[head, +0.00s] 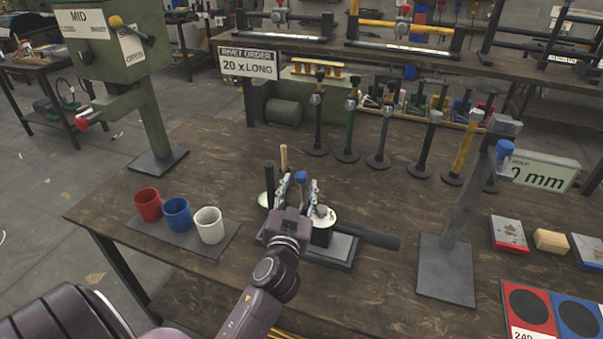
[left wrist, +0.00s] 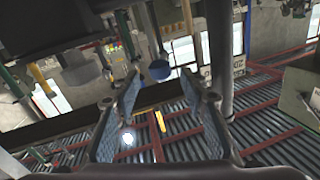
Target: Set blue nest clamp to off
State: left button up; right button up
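The blue clamp knob (head: 302,177) stands on the nest fixture (head: 335,250) at the middle front of the bench. My left gripper (head: 298,188) is over the fixture, its two fingers spread with the blue knob showing between or just past their tips. In the left wrist view the blue knob (left wrist: 159,70) shows ahead, between the open fingers (left wrist: 168,95); I see no contact. A black post (head: 270,185) and a wooden-tipped peg (head: 283,157) stand to its left. The gripper hides part of the fixture and the clamp's lower part. My right gripper is not in view.
Red (head: 148,204), blue (head: 178,214) and white cups (head: 209,225) stand left on a grey mat. A black bar (head: 370,238) sticks out right of the fixture. A tilted press with a blue knob (head: 445,230) stands at right. Several upright tools stand behind.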

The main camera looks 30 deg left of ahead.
aim_at(300, 181)
pick_arm(q)
jog(key=x, duration=0.3)
jog(key=shift+w+a+f+p, duration=0.1)
jog(key=shift+w+a+p, duration=0.15)
jog(key=shift+w, duration=0.3)
jog(key=shift+c, duration=0.8)
jog(key=c, duration=0.5)
grip_shut()
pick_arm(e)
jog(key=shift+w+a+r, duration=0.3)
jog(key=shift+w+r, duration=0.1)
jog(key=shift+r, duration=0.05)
